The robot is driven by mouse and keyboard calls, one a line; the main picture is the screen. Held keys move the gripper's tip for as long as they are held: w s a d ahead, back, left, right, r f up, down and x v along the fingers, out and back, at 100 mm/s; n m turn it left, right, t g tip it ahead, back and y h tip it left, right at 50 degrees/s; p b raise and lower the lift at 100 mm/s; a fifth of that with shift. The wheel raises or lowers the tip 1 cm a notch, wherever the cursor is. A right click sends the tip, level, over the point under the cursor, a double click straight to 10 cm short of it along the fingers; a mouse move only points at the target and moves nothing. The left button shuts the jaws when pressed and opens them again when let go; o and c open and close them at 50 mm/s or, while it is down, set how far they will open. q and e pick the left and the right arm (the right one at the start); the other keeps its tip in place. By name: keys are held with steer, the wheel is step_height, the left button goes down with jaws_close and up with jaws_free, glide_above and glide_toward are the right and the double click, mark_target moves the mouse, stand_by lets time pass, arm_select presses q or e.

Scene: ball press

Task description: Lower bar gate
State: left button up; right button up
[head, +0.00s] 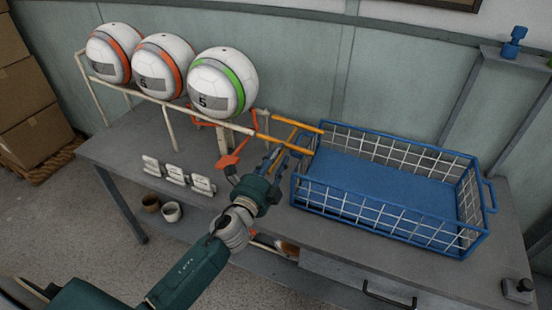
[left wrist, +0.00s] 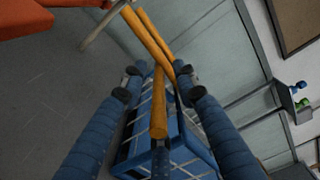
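Yellow-orange bars (head: 297,123) run from the right end of the ball rack (head: 180,106) to the blue wire basket (head: 385,180). A red-orange frame with a lever (head: 231,160) stands at the same rack end; I cannot tell which of these parts is the bar gate. My left gripper (head: 281,156) is at the bars beside the basket's left edge. In the left wrist view its blue fingers (left wrist: 158,88) are spread apart. The end of a yellow-orange bar (left wrist: 158,118) shows between them without filling the gap. Contact is unclear. My right gripper is out of view.
Three white balls, two with orange bands and one with a green band (head: 223,82), sit on the rack. Small white cards (head: 175,173) stand on the grey table (head: 125,150). Two cups (head: 171,211) are below. Cardboard boxes (head: 30,110) are at left.

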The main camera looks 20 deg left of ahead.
arm_select(q)
steer(key=s, duration=1.2)
steer(key=shift+a, duration=0.2)
